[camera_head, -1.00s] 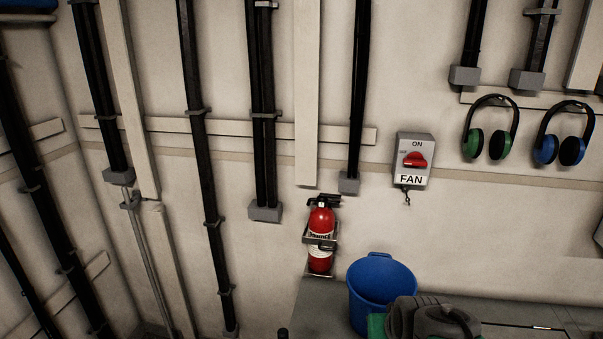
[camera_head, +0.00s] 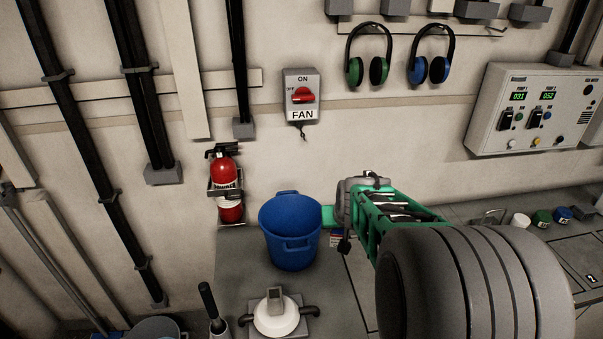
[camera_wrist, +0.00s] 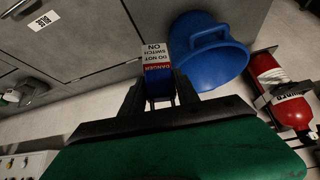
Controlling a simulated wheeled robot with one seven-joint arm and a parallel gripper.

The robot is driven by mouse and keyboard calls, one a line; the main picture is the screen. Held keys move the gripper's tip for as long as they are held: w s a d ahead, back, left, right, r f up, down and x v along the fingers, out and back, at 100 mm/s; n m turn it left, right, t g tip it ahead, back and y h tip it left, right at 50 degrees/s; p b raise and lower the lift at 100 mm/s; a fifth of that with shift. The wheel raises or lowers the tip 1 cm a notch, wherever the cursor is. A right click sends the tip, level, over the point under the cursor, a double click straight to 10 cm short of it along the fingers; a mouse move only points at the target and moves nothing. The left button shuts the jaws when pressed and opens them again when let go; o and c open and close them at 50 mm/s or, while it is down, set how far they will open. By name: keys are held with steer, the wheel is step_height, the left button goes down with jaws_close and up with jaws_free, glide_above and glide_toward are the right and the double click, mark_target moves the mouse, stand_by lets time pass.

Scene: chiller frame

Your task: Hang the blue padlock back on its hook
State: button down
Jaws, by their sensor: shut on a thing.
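The blue padlock (camera_wrist: 159,88) is between the fingers of my gripper (camera_wrist: 161,97) in the wrist view. A red, white and blue tag reading "DANGER DO NOT SWITCH ON" (camera_wrist: 158,58) is with it. My gripper is shut on the padlock. In the head view my green and grey arm reaches over the counter, right of the blue bucket, and hides most of the gripper. A small piece of the tag (camera_head: 337,238) shows there. A small dark hook-like piece (camera_head: 302,132) hangs under the FAN switch box (camera_head: 301,96); I cannot tell whether it is the padlock's hook.
The blue bucket (camera_head: 290,232) stands on the grey counter beside my gripper. A fire extinguisher (camera_head: 224,170) is on the wall at left. Green and blue ear defenders (camera_head: 431,69) hang above. A control panel (camera_head: 535,110) is at right. The wall below the FAN box is clear.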

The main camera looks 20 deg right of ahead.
steer(key=w+r+n+y, duration=0.2)
steer(key=w+r+n, duration=0.1)
steer(key=w+r, duration=0.4)
step_height(320, 180, up, 4)
steer(key=shift+w+a+f, duration=0.25)
steer(key=shift+w, duration=0.15)
steer(key=shift+w, duration=0.1)
steer(key=w+f+p, duration=0.1)
steer(key=w+p, duration=0.5)
steer(key=w, duration=1.1)
steer(key=shift+w, duration=0.4)
steer(key=shift+f, duration=0.1)
